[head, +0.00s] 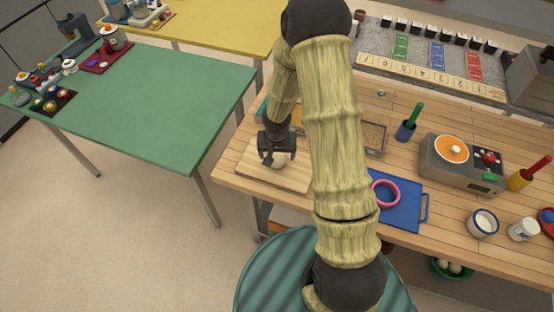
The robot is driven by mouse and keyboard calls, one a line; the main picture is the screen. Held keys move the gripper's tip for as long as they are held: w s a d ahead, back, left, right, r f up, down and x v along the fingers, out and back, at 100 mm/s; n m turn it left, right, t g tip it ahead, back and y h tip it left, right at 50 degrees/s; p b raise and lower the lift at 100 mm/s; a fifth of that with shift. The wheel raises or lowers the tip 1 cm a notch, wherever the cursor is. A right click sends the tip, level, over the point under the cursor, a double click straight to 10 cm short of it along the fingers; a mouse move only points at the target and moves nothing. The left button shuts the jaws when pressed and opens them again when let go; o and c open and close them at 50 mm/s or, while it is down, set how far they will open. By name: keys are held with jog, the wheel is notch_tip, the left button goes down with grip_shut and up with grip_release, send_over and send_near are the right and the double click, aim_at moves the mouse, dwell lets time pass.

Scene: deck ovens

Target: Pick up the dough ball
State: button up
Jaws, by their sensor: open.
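The dough ball (279,161) is pale and round. It sits on a light wooden board (249,170) at the left end of the wooden counter. My gripper (275,159) points down over the board with its dark jaws open at the ball. One finger shows on the near left side of the ball. I cannot tell whether the fingers touch it. Part of the ball is hidden behind the jaws.
My arm covers the middle of the counter (433,240). A tray (376,152) lies behind it; a blue board (412,211) with a pink ring (384,193) lies to the right. A green table (165,115) is at the left.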

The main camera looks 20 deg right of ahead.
jog(key=shift+w+f, duration=0.2)
jog(key=shift+f, duration=1)
jog(key=shift+r, duration=0.1)
jog(key=c, duration=1.1)
